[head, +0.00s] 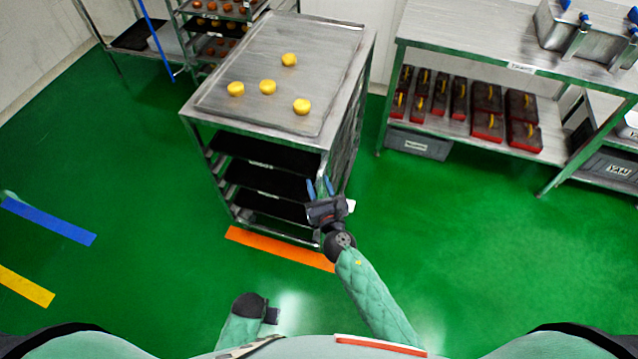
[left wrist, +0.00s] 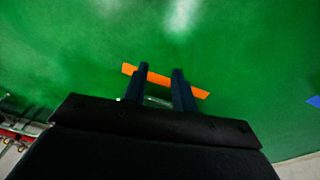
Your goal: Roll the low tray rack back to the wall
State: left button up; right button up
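The low tray rack (head: 250,136) is a steel frame with dark trays on its shelves and a flat steel top. It stands in the middle of the head view, its front lower edge by an orange floor strip (head: 280,248). My right gripper (head: 320,188) is at the rack's front right corner post, its blue fingers apart on either side of it. I cannot tell whether they touch it. My left gripper (left wrist: 162,78) is open and empty over green floor; in the head view its fingers are hidden. The pale wall (head: 330,9) is behind the rack.
Several yellow buns (head: 267,87) lie on the rack's top. Another rack (head: 215,28) stands behind it at the left. A steel table (head: 480,45) with red-and-black boxes and a grey bin (head: 418,143) below is at the right. Green floor is clear on the left and front right.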

jog(key=shift+w, duration=0.1)
grip_shut()
jog(key=shift+w, duration=0.1)
